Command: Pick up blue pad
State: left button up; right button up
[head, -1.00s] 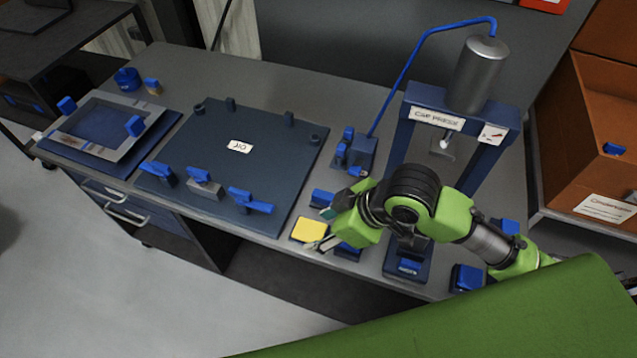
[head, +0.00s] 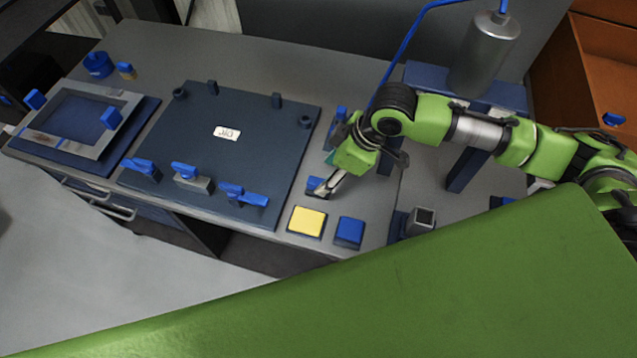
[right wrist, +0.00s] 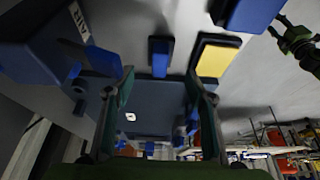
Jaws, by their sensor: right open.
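Two blue pads lie on the grey bench by a yellow pad (head: 307,222). The front blue pad (head: 350,231) is just right of the yellow one, fully visible. The back blue pad (head: 316,186) is partly covered by my right gripper (head: 328,174). My right gripper is open and empty, above the back pad. In the right wrist view, that back pad (right wrist: 160,57) appears between the open fingers (right wrist: 160,78), apart from them. The yellow pad (right wrist: 215,60) and front blue pad (right wrist: 255,13) are to its right. A dark gripper (right wrist: 298,45), apparently my left, shows at the right edge.
A dark blue fixture plate (head: 230,135) with pegs and blue clamps lies left of the pads. A framed fixture (head: 85,122) is further left. The press cylinder (head: 488,50) stands behind my right arm. Orange bins (head: 600,55) are at the far right.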

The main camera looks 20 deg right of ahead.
aim_at(320, 182)
jog(key=shift+x, duration=3.1)
jog(key=c, duration=1.2)
